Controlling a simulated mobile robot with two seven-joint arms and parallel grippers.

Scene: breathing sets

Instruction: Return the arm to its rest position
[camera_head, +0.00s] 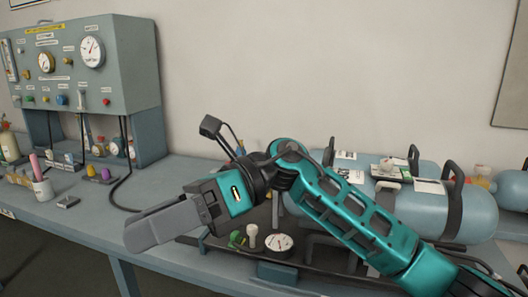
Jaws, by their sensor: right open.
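My right arm (345,210) is teal and reaches in from the lower right across the bench. My right gripper (152,230) points to the left, seen from the side, over the front part of the bench. It is open, and I see nothing between its grey fingers. The arm hides part of the breathing set (350,172), which has blue-grey cylinders with black handles. My left gripper is not in view.
A grey bench (85,215) runs along the wall. A gauge panel (85,62) with black hoses stands at the back left. A white cup (42,189) and small bottles stand at the left. A round gauge (279,243) lies below my arm.

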